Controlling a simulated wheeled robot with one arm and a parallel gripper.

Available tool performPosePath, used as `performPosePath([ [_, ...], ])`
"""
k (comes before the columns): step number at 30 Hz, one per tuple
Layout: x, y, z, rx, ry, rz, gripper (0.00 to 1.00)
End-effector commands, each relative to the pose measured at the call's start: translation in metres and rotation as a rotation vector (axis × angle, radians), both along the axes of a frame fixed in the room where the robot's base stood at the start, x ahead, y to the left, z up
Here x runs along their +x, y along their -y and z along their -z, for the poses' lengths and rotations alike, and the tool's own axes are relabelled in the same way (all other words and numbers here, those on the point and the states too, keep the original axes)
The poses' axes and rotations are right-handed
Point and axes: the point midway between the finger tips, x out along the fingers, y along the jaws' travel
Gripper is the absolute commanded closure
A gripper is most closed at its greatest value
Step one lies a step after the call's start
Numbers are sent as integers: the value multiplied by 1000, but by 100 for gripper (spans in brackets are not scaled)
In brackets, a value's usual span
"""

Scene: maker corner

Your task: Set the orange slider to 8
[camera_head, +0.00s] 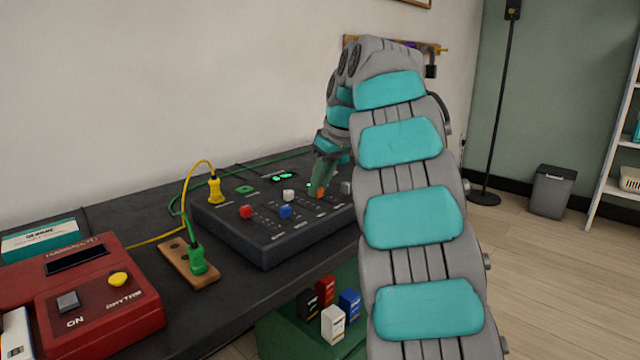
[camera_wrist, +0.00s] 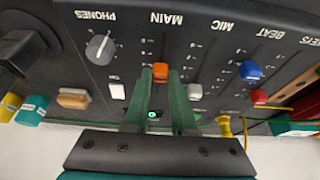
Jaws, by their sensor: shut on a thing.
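The orange slider (camera_head: 320,193) sits on the black mixer panel (camera_head: 268,240) on the workbench. In the wrist view the orange slider (camera_wrist: 160,71) is in the channel marked MAIN, and the picture is upside down. My gripper (camera_head: 321,185) reaches down onto the panel from the right. In the wrist view its two green fingers (camera_wrist: 162,80) are shut on the orange cap, one at each side. Scale marks run beside the slot, but the figures are too small to read, so I cannot tell the setting.
A white slider (camera_wrist: 194,91) is beside my fingers, with a blue slider (camera_wrist: 250,70) and a red slider (camera_wrist: 259,96) farther along. A grey PHONES knob (camera_wrist: 100,49) is on the other side. A yellow plug (camera_head: 215,190) stands at the mixer's back left.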

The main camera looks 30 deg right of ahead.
Motion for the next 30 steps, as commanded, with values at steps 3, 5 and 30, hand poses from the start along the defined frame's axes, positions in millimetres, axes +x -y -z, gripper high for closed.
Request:
performPosePath([
  [3,0,0,0,0,0,0,100],
  [5,0,0,0,0,0,0,100],
  [30,34,-12,1,0,-1,1,100],
])
